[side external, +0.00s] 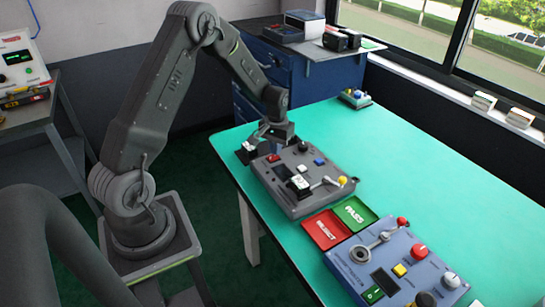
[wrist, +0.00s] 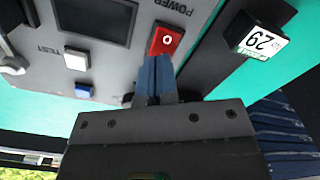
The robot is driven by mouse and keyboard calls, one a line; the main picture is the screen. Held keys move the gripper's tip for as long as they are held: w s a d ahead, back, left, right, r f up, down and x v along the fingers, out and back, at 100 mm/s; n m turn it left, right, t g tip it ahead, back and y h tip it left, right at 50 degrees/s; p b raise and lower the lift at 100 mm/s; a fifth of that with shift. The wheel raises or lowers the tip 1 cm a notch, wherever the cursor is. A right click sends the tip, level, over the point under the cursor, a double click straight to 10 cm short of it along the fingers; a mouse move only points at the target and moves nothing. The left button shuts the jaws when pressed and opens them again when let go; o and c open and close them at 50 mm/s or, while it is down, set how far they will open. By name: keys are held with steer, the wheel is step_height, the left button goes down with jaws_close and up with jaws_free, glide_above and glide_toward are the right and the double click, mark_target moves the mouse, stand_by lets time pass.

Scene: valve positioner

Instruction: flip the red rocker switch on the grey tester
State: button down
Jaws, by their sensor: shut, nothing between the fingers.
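The grey tester (side external: 289,205) lies on the green table, with a red rocker switch (side external: 273,158) near its far left corner. In the wrist view the rocker (wrist: 166,38) shows a white O mark, beside the POWER label. My gripper (wrist: 157,58) is shut and empty, with its bluish fingertips at the lower edge of the rocker, overlapping it in the picture. I cannot tell whether they touch it. In the side view my gripper (side external: 268,146) is just over that end of the tester, and the fingertips are hard to make out.
A small dark block with a label reading 29 (wrist: 262,40) stands close beside the tester. A red REJECT tray (side external: 325,230) and a green PASS tray (side external: 355,213) lie to the right, then a blue panel (side external: 345,262).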

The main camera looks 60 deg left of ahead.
steer(key=shift+f, duration=0.6)
steer(key=shift+r, duration=3.55)
